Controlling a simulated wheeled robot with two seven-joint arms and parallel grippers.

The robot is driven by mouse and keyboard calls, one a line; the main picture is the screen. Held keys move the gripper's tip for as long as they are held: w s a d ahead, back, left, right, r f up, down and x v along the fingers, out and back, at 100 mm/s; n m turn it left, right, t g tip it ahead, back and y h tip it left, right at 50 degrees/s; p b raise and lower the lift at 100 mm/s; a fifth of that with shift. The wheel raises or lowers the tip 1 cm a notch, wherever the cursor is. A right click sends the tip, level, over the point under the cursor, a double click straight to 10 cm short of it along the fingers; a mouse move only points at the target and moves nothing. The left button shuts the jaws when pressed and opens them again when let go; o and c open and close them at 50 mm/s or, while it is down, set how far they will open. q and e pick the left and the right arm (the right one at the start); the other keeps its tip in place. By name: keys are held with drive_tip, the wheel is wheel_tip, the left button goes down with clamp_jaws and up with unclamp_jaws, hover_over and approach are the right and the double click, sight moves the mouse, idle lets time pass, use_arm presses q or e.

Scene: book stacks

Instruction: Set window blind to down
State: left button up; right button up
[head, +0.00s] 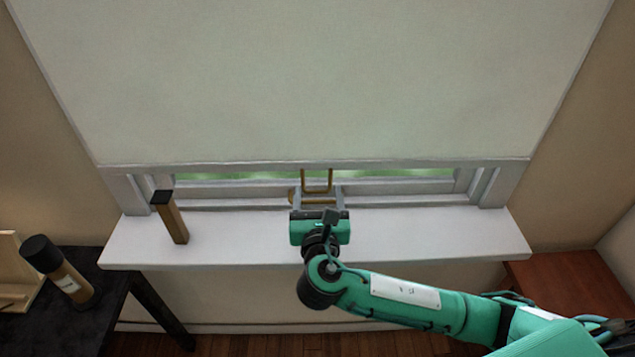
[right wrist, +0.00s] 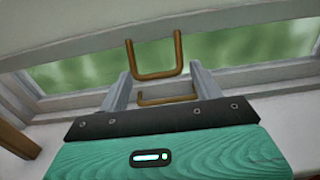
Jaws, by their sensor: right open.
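The window blind (head: 320,80) is a cream sheet that covers most of the window, leaving a narrow strip of glass at the bottom. A brass U-shaped handle (head: 317,180) hangs from its lower edge; it also shows in the right wrist view (right wrist: 156,76). My right gripper (head: 318,192) is open at this handle. In the right wrist view, its two grey fingers (right wrist: 160,76) stand on either side of the handle, and contact cannot be told. A second brass piece (right wrist: 166,99) shows lower between the fingers. My left gripper is not in view.
The white sill (head: 420,240) lies below the window, with a brown, dark-topped post (head: 172,220) at its left. A dark table (head: 70,320) with a black-capped bottle (head: 58,272) stands at lower left. A reddish-brown surface (head: 570,285) is at right.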

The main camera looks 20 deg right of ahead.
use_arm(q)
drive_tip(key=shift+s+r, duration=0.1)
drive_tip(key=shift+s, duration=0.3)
use_arm(e)
drive_tip(key=x, duration=0.3)
drive_tip(key=shift+w+d, duration=0.1)
drive_tip(key=shift+w, duration=0.15)
